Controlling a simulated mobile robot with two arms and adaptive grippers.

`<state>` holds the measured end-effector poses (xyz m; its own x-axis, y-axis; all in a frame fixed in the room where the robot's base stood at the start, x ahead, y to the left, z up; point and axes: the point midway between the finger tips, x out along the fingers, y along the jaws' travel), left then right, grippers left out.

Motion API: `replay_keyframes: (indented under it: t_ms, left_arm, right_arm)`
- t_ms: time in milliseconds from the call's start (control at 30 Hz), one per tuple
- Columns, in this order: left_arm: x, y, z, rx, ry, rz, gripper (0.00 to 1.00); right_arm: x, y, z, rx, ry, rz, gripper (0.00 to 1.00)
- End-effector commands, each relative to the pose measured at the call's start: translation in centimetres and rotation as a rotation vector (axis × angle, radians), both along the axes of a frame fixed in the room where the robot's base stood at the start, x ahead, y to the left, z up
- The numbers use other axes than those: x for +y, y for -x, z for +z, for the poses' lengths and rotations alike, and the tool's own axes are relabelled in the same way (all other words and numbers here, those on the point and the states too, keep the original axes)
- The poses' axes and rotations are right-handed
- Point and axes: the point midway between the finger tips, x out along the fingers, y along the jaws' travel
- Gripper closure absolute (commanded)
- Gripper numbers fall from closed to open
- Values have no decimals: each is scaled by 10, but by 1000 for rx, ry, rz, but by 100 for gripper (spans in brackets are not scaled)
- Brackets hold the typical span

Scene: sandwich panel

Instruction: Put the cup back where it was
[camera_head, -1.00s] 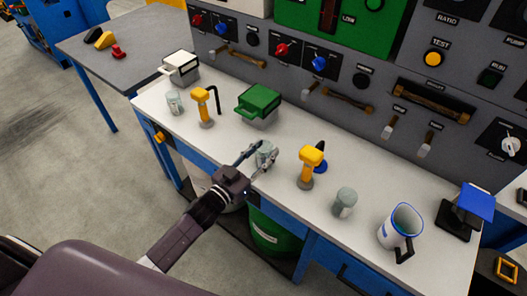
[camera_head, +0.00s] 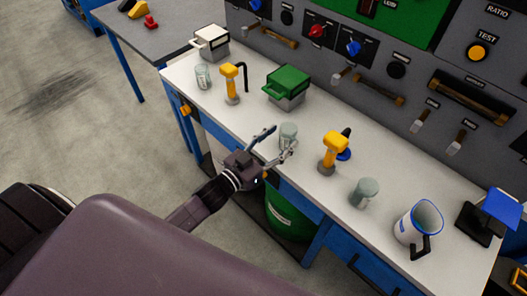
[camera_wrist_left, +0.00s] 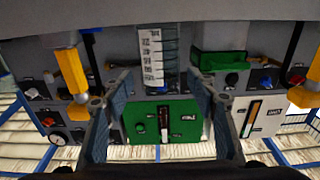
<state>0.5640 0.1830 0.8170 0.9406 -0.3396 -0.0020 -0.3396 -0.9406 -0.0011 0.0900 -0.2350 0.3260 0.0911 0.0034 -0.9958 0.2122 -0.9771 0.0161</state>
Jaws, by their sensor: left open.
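A clear glass beaker-like cup (camera_head: 288,133) stands upright near the front edge of the white bench top (camera_head: 250,118). It also shows, with dark scale marks, in the left wrist view (camera_wrist_left: 157,60), which is upside down. My left gripper (camera_head: 279,140) is open at the bench's front edge, its fingertips close to either side of this cup. In the left wrist view my left gripper (camera_wrist_left: 160,88) has clear gaps between each finger and the glass. A white mug with a blue rim (camera_head: 408,228) stands farther right. My right gripper is not in view.
Yellow-topped tools (camera_head: 333,148) (camera_head: 230,82) stand on both sides of the cup. More glass beakers (camera_head: 364,193) (camera_head: 203,76) stand along the bench. A green-lidded box (camera_head: 289,90) is behind the cup. A control panel (camera_head: 400,60) rises at the back.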

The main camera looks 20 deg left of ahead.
Motion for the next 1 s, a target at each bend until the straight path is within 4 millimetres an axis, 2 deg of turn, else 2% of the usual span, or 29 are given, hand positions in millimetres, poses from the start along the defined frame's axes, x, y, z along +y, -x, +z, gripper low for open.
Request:
replay_keyframes:
  t_ms: [33,200,400,600,867,967,1000]
  left_arm:
    - [4,11,-3,4,0,0,47]
    - [15,41,-3,4,0,0,47]
    - [24,68,-2,3,1,1,47]
    - [29,79,0,0,1,0,47]
    - [29,81,0,0,1,0,47]
    - [32,80,-12,21,-6,12,47]
    - [36,81,-25,46,-13,25,47]
  right_arm:
    - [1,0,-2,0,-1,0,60]
    - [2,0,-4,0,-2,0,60]
    - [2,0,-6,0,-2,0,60]
    - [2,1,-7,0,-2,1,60]
    - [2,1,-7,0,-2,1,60]
    - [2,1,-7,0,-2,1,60]
    - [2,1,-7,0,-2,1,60]
